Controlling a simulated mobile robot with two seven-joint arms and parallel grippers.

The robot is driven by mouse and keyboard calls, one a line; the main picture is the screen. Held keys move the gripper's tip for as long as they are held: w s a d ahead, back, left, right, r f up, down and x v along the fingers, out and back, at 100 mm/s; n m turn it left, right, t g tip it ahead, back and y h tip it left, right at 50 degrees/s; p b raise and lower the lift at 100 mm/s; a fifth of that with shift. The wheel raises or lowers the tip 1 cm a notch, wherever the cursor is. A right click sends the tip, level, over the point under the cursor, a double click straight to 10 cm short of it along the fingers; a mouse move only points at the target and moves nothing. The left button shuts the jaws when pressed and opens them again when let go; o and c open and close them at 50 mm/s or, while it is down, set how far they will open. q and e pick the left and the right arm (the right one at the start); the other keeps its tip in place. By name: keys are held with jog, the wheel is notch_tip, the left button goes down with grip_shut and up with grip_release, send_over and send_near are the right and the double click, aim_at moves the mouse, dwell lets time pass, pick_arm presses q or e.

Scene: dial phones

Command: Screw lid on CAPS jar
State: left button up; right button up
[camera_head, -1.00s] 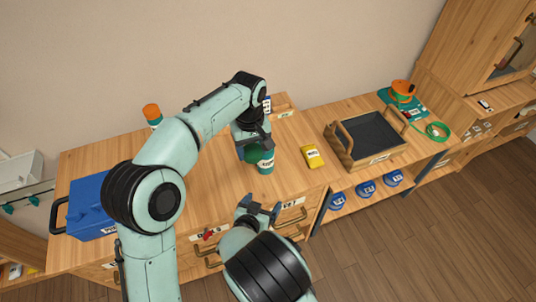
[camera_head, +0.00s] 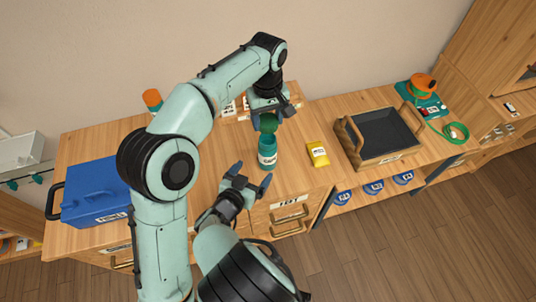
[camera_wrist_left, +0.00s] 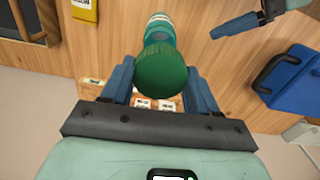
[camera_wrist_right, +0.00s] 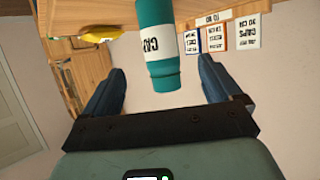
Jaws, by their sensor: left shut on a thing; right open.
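The teal CAPS jar (camera_head: 267,152) with a white label stands upright on the wooden counter. It also shows in the right wrist view (camera_wrist_right: 157,42), appearing upside down. My left gripper (camera_head: 268,112) is shut on the round green lid (camera_wrist_left: 160,72), held by the rim above and slightly behind the jar. The lid (camera_head: 268,124) looks apart from the jar in the left wrist view, where the jar (camera_wrist_left: 160,27) shows beyond it. My right gripper (camera_head: 242,176) is open at the near left of the jar. Its fingers point toward the jar, with no contact visible.
A yellow packet (camera_head: 318,153) lies right of the jar, with a dark-floored wooden tray (camera_head: 352,146) beyond. A blue toolbox (camera_head: 95,195) and an orange-capped bottle (camera_head: 152,98) stand left. Labelled cards (camera_wrist_right: 218,36) stand behind the jar. Drawer handles line the counter's front.

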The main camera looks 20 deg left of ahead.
jog(key=x, duration=1.1)
jog(key=shift+w+f, duration=0.2)
jog(key=shift+w, duration=0.15)
jog(key=c, duration=1.5)
pick_arm(q)
send_over(268, 136)
jog(key=s, duration=0.2)
jog(key=shift+s+d+f, duration=0.1)
jog(key=shift+d+f, duration=0.05)
jog(key=shift+f, duration=1.1)
jog(key=shift+d+f, duration=0.1)
jog(key=shift+f, duration=1.15)
jog(key=shift+f, duration=0.9)
jog(key=shift+f, duration=0.5)
